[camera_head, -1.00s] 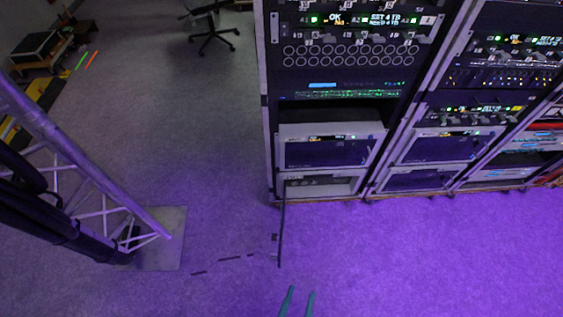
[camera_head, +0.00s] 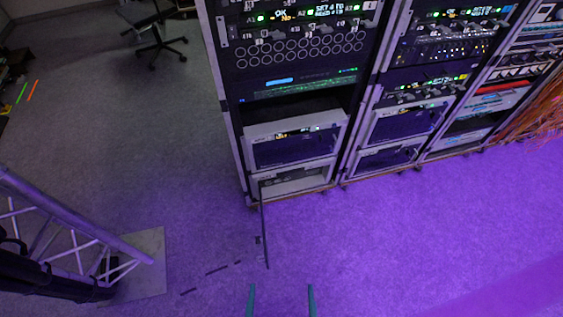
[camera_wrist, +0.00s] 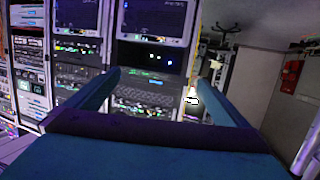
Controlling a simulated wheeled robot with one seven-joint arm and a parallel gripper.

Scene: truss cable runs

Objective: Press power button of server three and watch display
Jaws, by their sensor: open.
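Server racks stand at the upper middle and right of the head view: a left rack (camera_head: 236,150), a middle rack (camera_head: 357,135) and a right rack. The left rack's top unit (camera_head: 300,15) has a green light and a small display reading "OK". White-framed units (camera_head: 296,148) with dark fronts sit low in it. I cannot tell which unit is server three, nor make out its power button. My gripper (camera_head: 281,300) is open and empty, its two teal fingers low in the head view, apart from the racks. In the wrist view my gripper (camera_wrist: 163,75) points toward rack fronts.
A metal truss (camera_head: 75,235) with dark cables stands on a base plate (camera_head: 145,262) at the left. A thin dark upright piece (camera_head: 264,235) stands before the left rack. An office chair (camera_head: 158,40) is at the back. Purple-lit floor (camera_head: 430,230) is clear at right.

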